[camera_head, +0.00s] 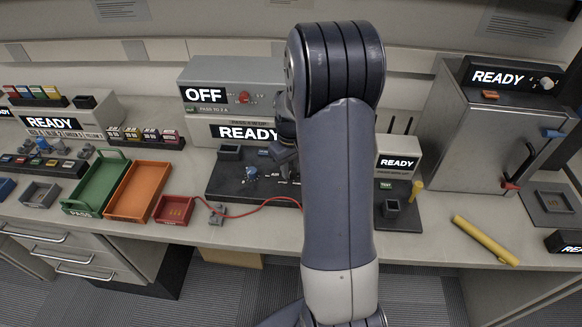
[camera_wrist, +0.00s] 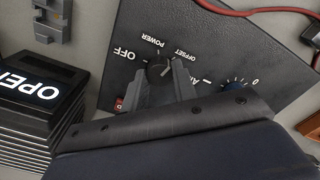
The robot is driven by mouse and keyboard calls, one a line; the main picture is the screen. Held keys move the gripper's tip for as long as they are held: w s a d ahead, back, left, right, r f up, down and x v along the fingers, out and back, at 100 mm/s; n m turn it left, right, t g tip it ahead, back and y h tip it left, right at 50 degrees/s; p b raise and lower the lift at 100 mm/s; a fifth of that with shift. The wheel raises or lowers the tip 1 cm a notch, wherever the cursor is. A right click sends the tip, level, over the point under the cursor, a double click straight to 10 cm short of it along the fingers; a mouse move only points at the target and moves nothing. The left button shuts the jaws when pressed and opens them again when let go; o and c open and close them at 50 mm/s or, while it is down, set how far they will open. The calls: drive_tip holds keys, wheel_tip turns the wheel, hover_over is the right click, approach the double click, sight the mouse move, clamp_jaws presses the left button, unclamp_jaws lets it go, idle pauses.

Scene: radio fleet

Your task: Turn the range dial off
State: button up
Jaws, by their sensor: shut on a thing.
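The range dial (camera_wrist: 158,66) is a small black knob on a dark panel in the wrist view, with the labels OFF, POWER, OFFSET and a partly hidden one starting with A around it. My gripper (camera_wrist: 166,80) is shut on the dial, its grey fingers on either side of it. A light mark shows on the knob, but I cannot tell for sure which label it points at. In the head view the dark panel (camera_head: 226,184) lies on the bench, and my arm hides the dial.
A red cable (camera_wrist: 275,11) runs along the panel edge. A black box with a lit display (camera_wrist: 40,92) stands close by. Green (camera_head: 97,186) and orange (camera_head: 139,190) trays lie left; a yellow bar (camera_head: 485,240) lies right.

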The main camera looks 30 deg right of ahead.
drive_tip(key=n, duration=0.5)
drive_tip(key=shift+n, duration=0.3)
drive_tip(key=n, duration=0.5)
drive_tip(key=shift+n, duration=0.3)
drive_tip(key=n, duration=0.5)
drive_tip(key=shift+b, duration=0.3)
drive_tip(key=shift+n, duration=2.4)
drive_tip(key=o, duration=1)
drive_tip(key=shift+r, duration=0.1)
